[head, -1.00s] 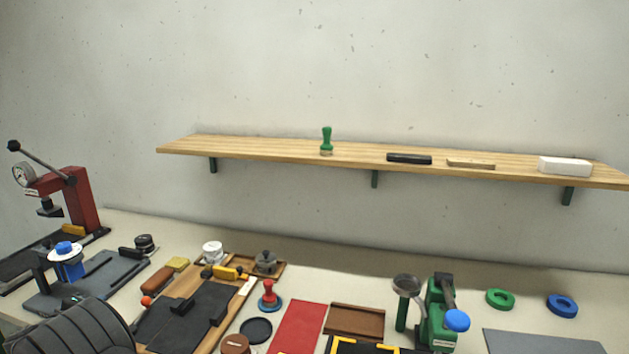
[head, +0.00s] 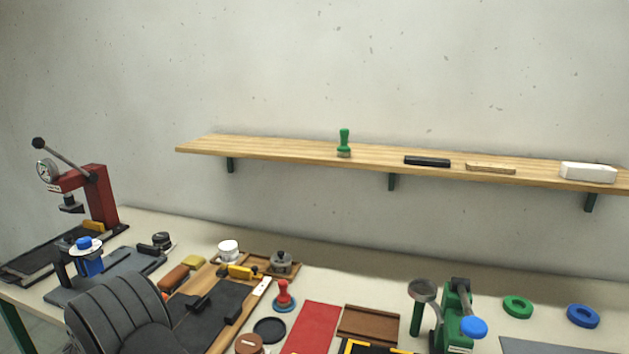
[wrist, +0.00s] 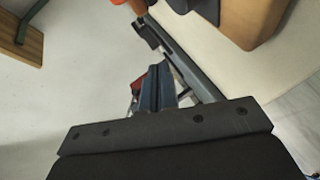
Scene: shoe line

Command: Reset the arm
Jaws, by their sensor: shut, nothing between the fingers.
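My gripper (wrist: 158,78) shows in the wrist view as narrow blue-grey fingers beyond a dark bolted plate at the bottom. It is shut and holds nothing. It points toward a blurred background with a wall on the left and a pale surface on the right. I cannot make out my gripper in the head view. A dark, ribbed, rounded shape (head: 115,318) fills the lower left of the head view, in front of part of the bench; I cannot tell if it is mine.
The bench holds a red lever press (head: 98,195), a wooden board (head: 222,335), a red-handled stamp (head: 283,293), a red mat (head: 312,325), a green device (head: 452,318), and green (head: 517,307) and blue (head: 583,316) rings. A wooden shelf (head: 290,148) hangs behind, with a green-handled stamp (head: 344,140) on it.

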